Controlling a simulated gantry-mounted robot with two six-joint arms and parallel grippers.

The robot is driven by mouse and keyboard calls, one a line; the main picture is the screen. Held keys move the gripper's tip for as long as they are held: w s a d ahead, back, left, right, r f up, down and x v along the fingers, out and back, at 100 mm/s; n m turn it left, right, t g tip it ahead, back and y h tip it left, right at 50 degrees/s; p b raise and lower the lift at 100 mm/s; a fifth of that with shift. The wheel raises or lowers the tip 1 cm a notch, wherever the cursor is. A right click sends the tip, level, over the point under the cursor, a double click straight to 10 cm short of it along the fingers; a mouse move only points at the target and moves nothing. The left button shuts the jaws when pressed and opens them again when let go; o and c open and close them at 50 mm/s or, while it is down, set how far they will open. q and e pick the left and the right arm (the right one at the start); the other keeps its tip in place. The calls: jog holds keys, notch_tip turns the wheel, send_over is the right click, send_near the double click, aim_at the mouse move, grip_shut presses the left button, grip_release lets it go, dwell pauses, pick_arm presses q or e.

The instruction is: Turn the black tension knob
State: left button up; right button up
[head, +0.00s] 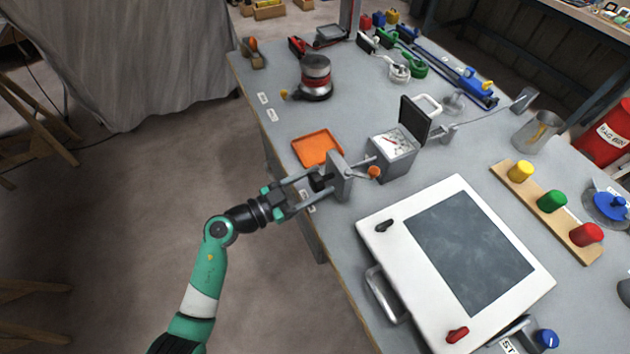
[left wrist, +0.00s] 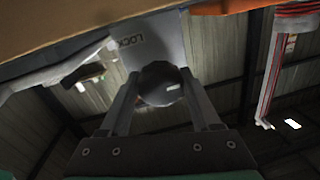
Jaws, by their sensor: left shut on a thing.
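The black tension knob (left wrist: 163,84) is a round dark knob with a small pale mark, on a grey bracket (left wrist: 165,40) lettered LOCK. In the left wrist view it sits between the two fingers of my left gripper (left wrist: 165,92), which is shut on it. In the head view my left gripper (head: 322,181) reaches the grey upright bracket (head: 341,177) at the table's left edge, and the knob (head: 317,183) shows as a small dark shape between the fingers. My right gripper is in neither view.
An orange tray (head: 316,147) lies just behind the bracket. A grey meter box (head: 393,150) with its black lid open stands to the right, near an orange knob (head: 374,172). A white framed panel (head: 380,218) lies in front. Open floor is left of the table (head: 345,262).

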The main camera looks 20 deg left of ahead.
pick_arm(q)
jog(key=c, duration=0.4)
jog(key=shift+c, duration=0.2)
